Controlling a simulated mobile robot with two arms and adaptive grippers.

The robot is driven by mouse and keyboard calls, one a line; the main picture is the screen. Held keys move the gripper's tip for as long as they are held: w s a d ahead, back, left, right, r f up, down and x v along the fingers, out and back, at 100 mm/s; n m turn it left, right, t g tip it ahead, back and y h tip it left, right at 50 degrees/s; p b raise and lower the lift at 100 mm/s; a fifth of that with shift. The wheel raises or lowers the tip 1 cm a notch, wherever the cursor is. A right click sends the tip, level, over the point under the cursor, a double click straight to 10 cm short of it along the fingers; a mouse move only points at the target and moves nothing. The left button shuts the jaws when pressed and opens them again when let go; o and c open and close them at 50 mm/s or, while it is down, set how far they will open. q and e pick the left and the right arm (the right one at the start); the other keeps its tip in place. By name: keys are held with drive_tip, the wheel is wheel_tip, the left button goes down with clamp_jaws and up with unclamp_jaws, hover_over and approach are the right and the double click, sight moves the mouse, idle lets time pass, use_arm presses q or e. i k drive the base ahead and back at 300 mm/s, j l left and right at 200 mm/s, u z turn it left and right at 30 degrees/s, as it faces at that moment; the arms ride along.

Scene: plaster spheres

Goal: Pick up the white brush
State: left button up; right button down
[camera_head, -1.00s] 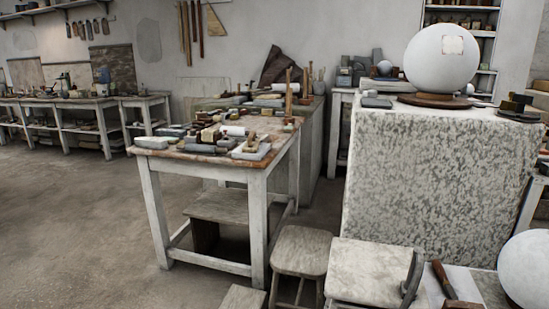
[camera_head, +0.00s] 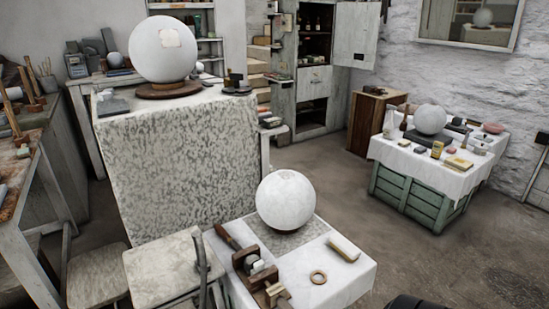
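I cannot make out a white brush with certainty. A pale, cream block (camera_head: 344,248) lies on the near white-topped table (camera_head: 345,283), right of a white plaster sphere (camera_head: 286,200). It may be a brush, but its bristles cannot be told at this size. Neither of my grippers can be recognised in the head view.
The near table also holds a wooden tool (camera_head: 262,274) and a ring (camera_head: 318,277). A large sphere (camera_head: 162,50) stands on a speckled plinth (camera_head: 185,165). A cloth-covered crate table (camera_head: 412,195) stands at right. Open floor (camera_head: 345,190) lies between the tables.

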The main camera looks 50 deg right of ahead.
sight(350, 252)
drive_tip(key=z, duration=2.15)
